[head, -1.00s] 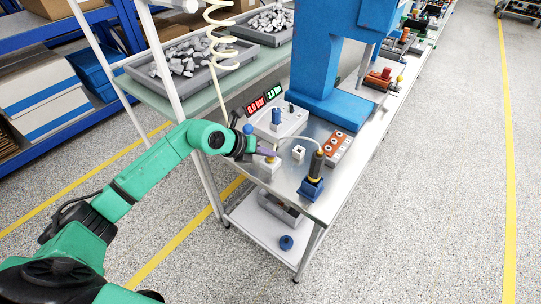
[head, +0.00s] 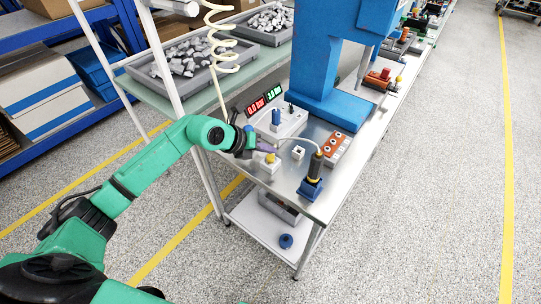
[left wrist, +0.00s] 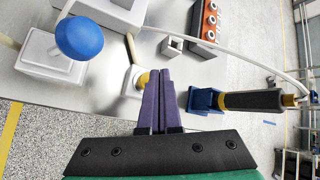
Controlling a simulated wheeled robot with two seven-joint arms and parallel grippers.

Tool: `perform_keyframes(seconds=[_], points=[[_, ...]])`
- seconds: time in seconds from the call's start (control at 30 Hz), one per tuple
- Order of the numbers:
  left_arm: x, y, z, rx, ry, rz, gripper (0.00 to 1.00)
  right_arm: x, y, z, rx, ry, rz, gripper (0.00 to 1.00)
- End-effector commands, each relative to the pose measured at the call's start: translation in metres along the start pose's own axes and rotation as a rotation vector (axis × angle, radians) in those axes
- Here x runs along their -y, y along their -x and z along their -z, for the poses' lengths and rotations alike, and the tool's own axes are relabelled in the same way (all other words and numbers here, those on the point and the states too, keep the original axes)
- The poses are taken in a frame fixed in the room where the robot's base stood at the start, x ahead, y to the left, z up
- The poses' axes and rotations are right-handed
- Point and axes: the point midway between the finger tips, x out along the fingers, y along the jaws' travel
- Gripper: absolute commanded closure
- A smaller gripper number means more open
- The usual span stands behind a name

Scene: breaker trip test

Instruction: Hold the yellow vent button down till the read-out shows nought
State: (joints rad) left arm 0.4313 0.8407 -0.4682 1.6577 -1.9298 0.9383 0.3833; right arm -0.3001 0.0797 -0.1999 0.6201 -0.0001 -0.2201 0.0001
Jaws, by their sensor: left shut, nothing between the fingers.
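The yellow vent button (head: 270,158) sits on a small pale block near the left edge of the metal bench. It shows partly behind my fingers in the left wrist view (left wrist: 143,79). My left gripper (head: 270,149) has purple fingers; they are shut and empty, just above and behind the button in the head view. They appear clear of it, though the wrist view does not settle the gap. The red read-out (head: 256,106) seems to show 0.0 bar. A green read-out (head: 274,93) beside it shows a small figure, hard to read. My right gripper is out of view.
A blue knob (left wrist: 79,38) on a white block stands beside my fingers. A black-handled tool (head: 315,165) stands in a blue holder to the right. An orange-topped block (head: 336,148) and a blue press column (head: 318,60) are further back.

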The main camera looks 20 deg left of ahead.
Motion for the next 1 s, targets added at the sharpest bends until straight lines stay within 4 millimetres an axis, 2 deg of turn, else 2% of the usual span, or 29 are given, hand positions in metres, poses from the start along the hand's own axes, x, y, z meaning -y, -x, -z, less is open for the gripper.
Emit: perform_keyframes(seconds=[0.5, 1.0], points=[[0.025, 0.035, -0.026, 0.000, -0.001, -0.001, 1.00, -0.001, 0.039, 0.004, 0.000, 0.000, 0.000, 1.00], [0.025, 0.035, -0.025, 0.001, 0.000, 0.001, 1.00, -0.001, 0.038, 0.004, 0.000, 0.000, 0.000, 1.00]])
